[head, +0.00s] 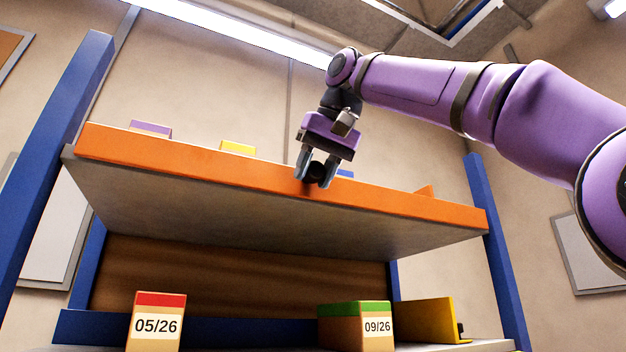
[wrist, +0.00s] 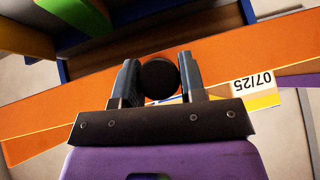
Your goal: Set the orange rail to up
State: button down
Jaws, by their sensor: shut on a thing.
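The orange rail (head: 200,158) runs along the front edge of the upper shelf, and it also crosses the wrist view (wrist: 60,115). A round black knob (wrist: 158,80) sits at the rail. My gripper (head: 316,172) is at the rail, a little right of its middle in the head view. Its two fingers are shut on the black knob, one on each side. The fingers hide part of the knob and of the rail behind it. I cannot tell from these frames whether the rail is in its up or down position.
Boxes with purple (head: 150,129) and yellow (head: 238,147) tops stand behind the rail. Below are a red-topped box marked 05/26 (head: 157,322), a green-topped box marked 09/26 (head: 355,325) and a yellow bracket (head: 427,320). Blue uprights (head: 497,250) flank the shelf.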

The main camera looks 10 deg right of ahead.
jog(key=shift+w+r+g, duration=0.1)
jog(key=shift+w+g, duration=0.05)
jog(key=shift+g, duration=0.15)
dwell(0.4)
jog(key=c, duration=0.7)
grip_release()
jog(key=shift+r, duration=0.1)
jog(key=shift+v, duration=1.75)
jog(key=shift+s+d+r, duration=0.15)
jog(key=shift+s+r, duration=0.25)
jog(key=shift+r, duration=0.1)
jog(key=s+d, duration=0.5)
jog(key=s, duration=0.5)
jog(key=shift+s+d, duration=0.2)
jog(key=shift+d, duration=0.2)
